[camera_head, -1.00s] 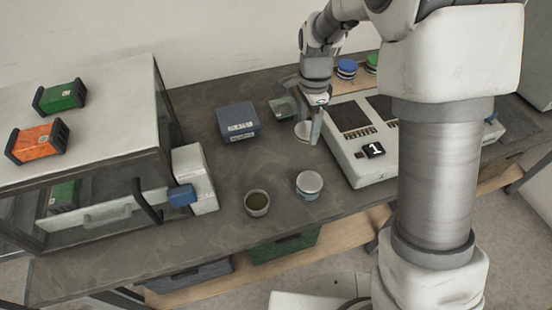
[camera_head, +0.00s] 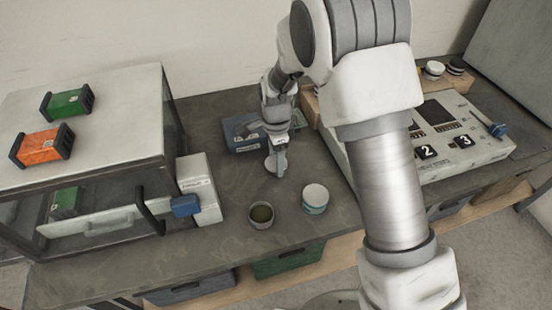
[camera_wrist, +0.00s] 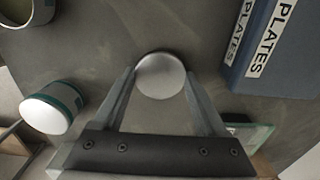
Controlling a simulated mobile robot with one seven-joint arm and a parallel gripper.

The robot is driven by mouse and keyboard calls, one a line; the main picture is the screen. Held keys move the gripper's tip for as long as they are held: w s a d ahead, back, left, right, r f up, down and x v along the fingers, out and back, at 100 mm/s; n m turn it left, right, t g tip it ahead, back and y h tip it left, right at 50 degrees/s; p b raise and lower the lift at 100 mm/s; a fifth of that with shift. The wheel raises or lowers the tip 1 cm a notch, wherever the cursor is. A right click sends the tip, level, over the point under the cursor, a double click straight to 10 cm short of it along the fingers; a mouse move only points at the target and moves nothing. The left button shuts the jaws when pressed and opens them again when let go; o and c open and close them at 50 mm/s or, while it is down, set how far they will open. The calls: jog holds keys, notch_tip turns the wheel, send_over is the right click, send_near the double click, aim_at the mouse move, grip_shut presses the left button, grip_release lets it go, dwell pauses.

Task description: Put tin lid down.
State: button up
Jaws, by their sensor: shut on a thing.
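The tin lid (camera_wrist: 160,76) is a round, pale metal disc held between the fingertips of my gripper (camera_wrist: 158,84) in the wrist view. In the head view my gripper (camera_head: 277,152) points down with the lid (camera_head: 275,165) at its tips, over the bench behind the tins. I cannot tell whether the lid touches the bench. An open tin (camera_head: 261,215) with dark greenish contents stands in front of it, and shows at the wrist view's upper left (camera_wrist: 22,14). A second tin (camera_head: 315,199), white-topped with a teal band, stands right of it, also in the wrist view (camera_wrist: 53,108).
A blue box (camera_head: 243,134) labelled PLATES stands just behind my gripper. A glass-fronted cabinet (camera_head: 80,110) with a white and blue block (camera_head: 195,185) is at the left. A white console (camera_head: 465,148) is at the right. Bare bench (camera_head: 225,215) lies around the tins.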

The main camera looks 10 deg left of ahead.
jog(key=shift+f, duration=0.15)
jog(key=o, duration=1.2)
jog(key=shift+o, duration=0.2)
notch_tip(320, 180, up, 12)
jog(key=p, duration=0.1)
jog(key=shift+r+p, duration=0.25)
jog(key=shift+p, duration=0.1)
